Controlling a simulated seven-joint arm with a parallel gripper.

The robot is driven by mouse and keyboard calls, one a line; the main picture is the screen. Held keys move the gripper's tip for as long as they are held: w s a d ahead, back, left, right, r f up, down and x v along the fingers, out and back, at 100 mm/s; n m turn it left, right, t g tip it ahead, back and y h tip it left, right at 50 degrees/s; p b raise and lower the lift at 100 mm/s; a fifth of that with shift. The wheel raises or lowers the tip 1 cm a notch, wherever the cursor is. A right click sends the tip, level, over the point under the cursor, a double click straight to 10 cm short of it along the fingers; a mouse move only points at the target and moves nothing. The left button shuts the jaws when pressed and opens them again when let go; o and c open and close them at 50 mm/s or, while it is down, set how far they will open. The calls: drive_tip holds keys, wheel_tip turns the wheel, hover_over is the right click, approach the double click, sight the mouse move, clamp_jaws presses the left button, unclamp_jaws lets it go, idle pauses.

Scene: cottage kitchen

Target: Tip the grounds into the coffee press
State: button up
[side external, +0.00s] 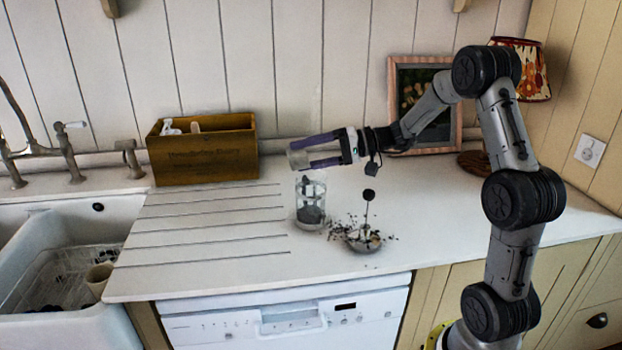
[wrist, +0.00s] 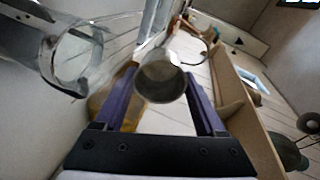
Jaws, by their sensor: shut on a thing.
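My gripper (side external: 318,150) reaches in from the right, nearly level, with its purple fingers shut on a small grey metal cup (side external: 298,159). The cup also shows between the fingers in the wrist view (wrist: 162,78). It is tilted well over, above the coffee press; whether it holds grounds I cannot tell. The coffee press (side external: 299,209), a clear glass cylinder, stands upright on the counter with dark grounds (side external: 311,214) low inside. The plunger (side external: 368,208), with a black knob, stands right of the press in a shallow dish or lid (side external: 362,244). Dark crumbs lie scattered around it.
A wooden box (side external: 205,160) stands at the back left against the wall. A sink (side external: 85,235) with taps lies at far left. A picture frame (side external: 460,125) and patterned lamp (side external: 530,75) stand behind my arm. The grooved counter left of the press is clear.

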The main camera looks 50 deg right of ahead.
drive_tip(key=shift+w+a+r+g, duration=0.1)
drive_tip(key=shift+w+g, duration=0.05)
drive_tip(key=shift+g, duration=0.15)
drive_tip(key=shift+h, duration=0.3)
drive_tip(key=shift+a, duration=0.1)
